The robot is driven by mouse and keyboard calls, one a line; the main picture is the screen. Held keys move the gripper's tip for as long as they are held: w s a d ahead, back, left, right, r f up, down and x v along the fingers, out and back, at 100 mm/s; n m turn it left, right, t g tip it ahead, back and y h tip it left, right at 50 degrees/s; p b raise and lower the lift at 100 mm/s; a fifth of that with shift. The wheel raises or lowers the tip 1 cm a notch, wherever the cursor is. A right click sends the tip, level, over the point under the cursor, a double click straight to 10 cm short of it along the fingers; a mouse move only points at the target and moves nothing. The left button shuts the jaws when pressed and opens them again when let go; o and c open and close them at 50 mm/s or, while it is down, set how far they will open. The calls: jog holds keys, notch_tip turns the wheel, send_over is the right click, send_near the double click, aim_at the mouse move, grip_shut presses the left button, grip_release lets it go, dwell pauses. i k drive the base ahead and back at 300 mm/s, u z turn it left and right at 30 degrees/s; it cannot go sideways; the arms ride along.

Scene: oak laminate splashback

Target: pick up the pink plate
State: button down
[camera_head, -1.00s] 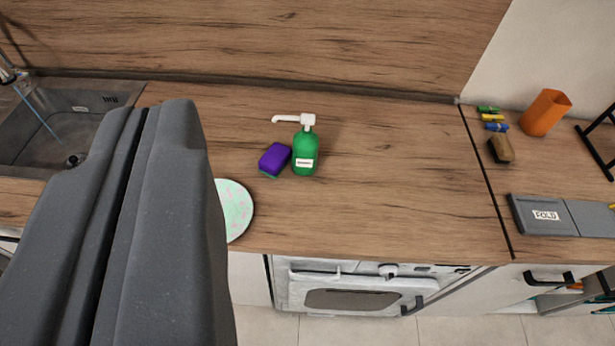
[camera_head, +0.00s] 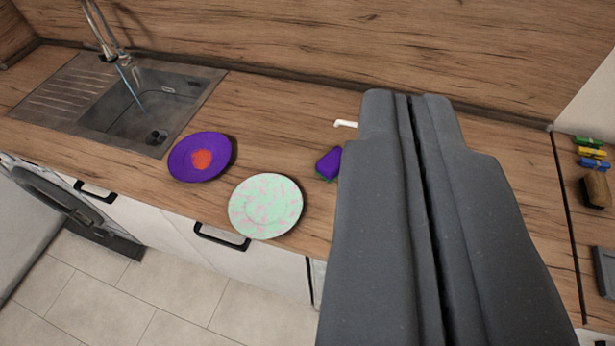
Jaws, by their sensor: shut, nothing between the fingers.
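A round plate (camera_head: 265,206) in mint green with pink patches lies on the wooden counter near its front edge, left of my gripper; it is the only plate with pink on it. A purple plate (camera_head: 199,157) with an orange-red patch in its middle lies to its left, closer to the sink. My gripper (camera_head: 407,97) is shut and empty, its two grey fingers together. It shows large over the right half of the view, apart from both plates in the picture.
A purple sponge (camera_head: 329,164) lies between the plate and my gripper. A white pump spout (camera_head: 346,124) shows beside my fingers; its bottle is hidden. A sink (camera_head: 146,105) with running tap is at the left. Clips (camera_head: 590,152) and a brown block (camera_head: 597,189) lie far right.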

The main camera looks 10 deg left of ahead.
aim_at(264, 206)
jog(key=z, duration=0.05)
jog(key=i, duration=0.95)
jog(key=u, duration=0.1)
